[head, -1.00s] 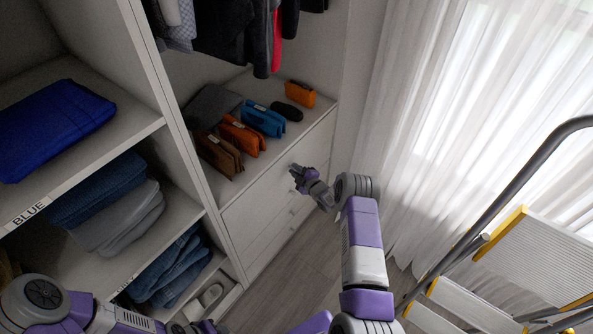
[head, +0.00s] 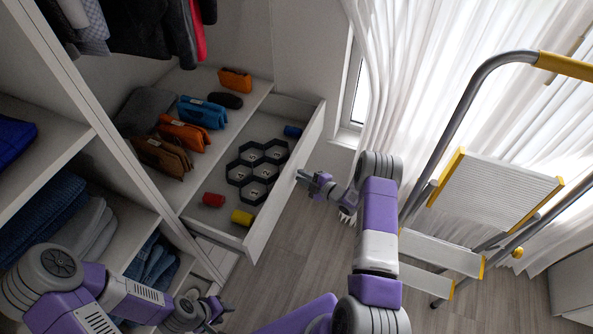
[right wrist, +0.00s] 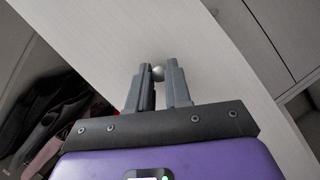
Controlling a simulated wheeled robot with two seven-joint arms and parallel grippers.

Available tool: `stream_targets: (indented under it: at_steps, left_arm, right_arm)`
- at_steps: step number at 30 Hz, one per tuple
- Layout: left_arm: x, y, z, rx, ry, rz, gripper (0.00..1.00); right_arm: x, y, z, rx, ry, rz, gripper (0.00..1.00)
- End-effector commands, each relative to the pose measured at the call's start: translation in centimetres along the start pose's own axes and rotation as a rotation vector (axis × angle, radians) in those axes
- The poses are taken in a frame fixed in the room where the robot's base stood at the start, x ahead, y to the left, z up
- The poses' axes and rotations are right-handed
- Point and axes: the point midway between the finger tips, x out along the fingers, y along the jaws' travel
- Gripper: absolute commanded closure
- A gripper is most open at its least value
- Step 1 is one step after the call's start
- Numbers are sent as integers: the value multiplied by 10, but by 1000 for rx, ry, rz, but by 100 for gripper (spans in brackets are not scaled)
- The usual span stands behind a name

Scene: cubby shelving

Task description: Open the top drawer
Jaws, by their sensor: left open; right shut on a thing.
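The top drawer (head: 290,186) is pulled well out of the white cabinet in the head view, and its inside shows. My right gripper (head: 302,176) is at the middle of the drawer's front panel. In the right wrist view my right gripper (right wrist: 160,78) is shut on the round drawer knob (right wrist: 158,73). My left gripper (head: 222,309) is low in the head view, beside the lower shelves, open and away from the drawer.
The drawer holds a dark hexagonal divider (head: 257,170), a red roll (head: 213,199), a yellow roll (head: 242,217) and a blue roll (head: 293,131). Pouches (head: 185,133) lie on the surface above. A stepladder (head: 490,195) stands at right. Floor (head: 310,235) shows between.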

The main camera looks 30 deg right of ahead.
Motion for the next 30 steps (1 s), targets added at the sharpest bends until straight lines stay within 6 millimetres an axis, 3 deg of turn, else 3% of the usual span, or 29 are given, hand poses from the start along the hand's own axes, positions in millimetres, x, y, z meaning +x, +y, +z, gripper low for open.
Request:
stream_targets:
  at_steps: [6, 12, 18, 30]
  left_arm:
    - [2, -1, 0, 0, 0, 0, 57]
    - [3, -1, 0, 0, 0, 0, 57]
    - [3, -1, 0, 0, 0, 0, 57]
    - [3, -1, 0, 0, 0, 0, 57]
  right_arm:
    - [-44, 0, 19, -2, -2, -2, 100]
    - [-70, 0, 30, -1, -2, 0, 100]
    - [-80, 0, 34, -1, -1, -1, 100]
    - [-82, 0, 34, 0, -1, -1, 100]
